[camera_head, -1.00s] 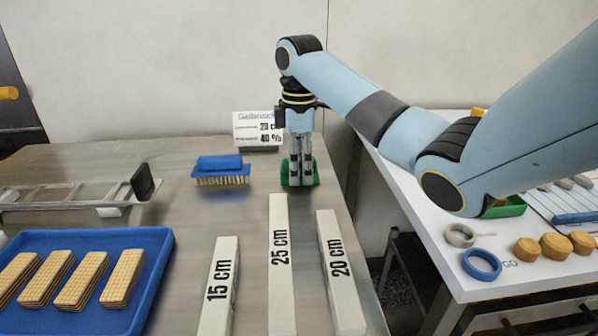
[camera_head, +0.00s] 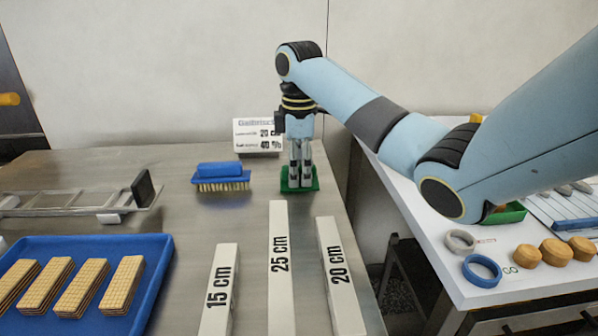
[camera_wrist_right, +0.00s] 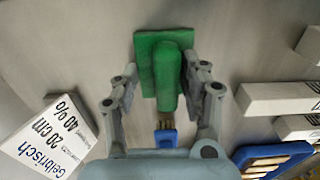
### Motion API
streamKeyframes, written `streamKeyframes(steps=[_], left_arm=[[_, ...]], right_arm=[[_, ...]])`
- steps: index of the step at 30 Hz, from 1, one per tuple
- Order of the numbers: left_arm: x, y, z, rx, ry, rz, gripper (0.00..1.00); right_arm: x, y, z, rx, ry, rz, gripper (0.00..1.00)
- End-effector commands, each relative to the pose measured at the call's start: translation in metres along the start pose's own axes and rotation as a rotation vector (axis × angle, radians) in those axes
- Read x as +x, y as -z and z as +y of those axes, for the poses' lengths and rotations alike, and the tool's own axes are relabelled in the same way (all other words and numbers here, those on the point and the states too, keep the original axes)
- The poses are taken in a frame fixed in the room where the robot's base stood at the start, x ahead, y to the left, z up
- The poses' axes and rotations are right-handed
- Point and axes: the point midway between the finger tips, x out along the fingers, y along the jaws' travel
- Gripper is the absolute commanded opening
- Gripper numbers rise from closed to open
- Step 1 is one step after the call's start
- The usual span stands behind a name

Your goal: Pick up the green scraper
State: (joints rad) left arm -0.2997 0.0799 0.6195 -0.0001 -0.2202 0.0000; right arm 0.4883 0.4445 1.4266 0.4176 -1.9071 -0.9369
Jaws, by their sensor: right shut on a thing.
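The green scraper (camera_head: 313,181) is on the steel table near its right edge, beyond the white bars. It also shows in the right wrist view (camera_wrist_right: 168,78), with a flat plate and a rounded handle. My right gripper (camera_head: 300,180) points down from above and is shut on the scraper, its fingers on either side of the handle. The fingers hide the scraper's middle in the head view. I cannot tell whether the scraper is clear of the table. My left gripper is not in view.
A blue brush (camera_head: 221,174) lies left of the scraper, and a white sign (camera_head: 258,136) stands behind. White bars (camera_head: 280,265) lie in front. A blue tray (camera_head: 150,270) holds wafers at front left. A white side table (camera_head: 440,225) stands to the right, across a gap.

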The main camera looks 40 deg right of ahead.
Motion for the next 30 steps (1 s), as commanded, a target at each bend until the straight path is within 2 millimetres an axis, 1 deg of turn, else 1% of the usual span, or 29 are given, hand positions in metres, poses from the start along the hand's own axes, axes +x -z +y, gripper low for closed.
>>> streamKeyframes(steps=[1, 2, 3, 7, 10, 15, 18, 21, 26, 30], left_arm=[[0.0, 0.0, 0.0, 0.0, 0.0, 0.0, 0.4], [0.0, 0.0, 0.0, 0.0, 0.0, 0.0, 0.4], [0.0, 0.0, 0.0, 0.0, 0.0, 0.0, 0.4], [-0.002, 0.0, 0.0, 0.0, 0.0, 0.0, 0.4], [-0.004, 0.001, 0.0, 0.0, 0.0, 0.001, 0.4], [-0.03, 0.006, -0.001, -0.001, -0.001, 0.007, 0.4], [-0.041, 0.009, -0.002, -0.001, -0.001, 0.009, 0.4], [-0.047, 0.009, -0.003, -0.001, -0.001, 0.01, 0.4], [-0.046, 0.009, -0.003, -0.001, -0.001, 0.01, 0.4], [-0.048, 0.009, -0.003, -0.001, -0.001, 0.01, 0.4]], right_arm=[[0.001, 0.0, -0.002, 0.0, 0.006, -0.002, 0.1], [-0.001, 0.0, -0.002, 0.0, 0.006, -0.002, 0.04], [-0.004, 0.0, -0.002, 0.0, 0.006, -0.002, 0.0], [-0.02, 0.0, -0.001, -0.001, 0.003, -0.001, 0.0], [-0.039, 0.0, 0.0, 0.0, 0.0, 0.0, 0.0], [-0.065, -0.026, -0.024, -0.001, 0.0, -0.006, 0.0], [-0.076, -0.04, -0.038, -0.001, -0.001, -0.007, 0.0], [-0.086, -0.052, -0.052, -0.003, 0.0, -0.006, 0.0], [-0.097, -0.069, -0.069, -0.003, 0.0, -0.005, 0.0], [-0.104, -0.077, -0.077, 0.0, -0.001, -0.003, 0.0]])
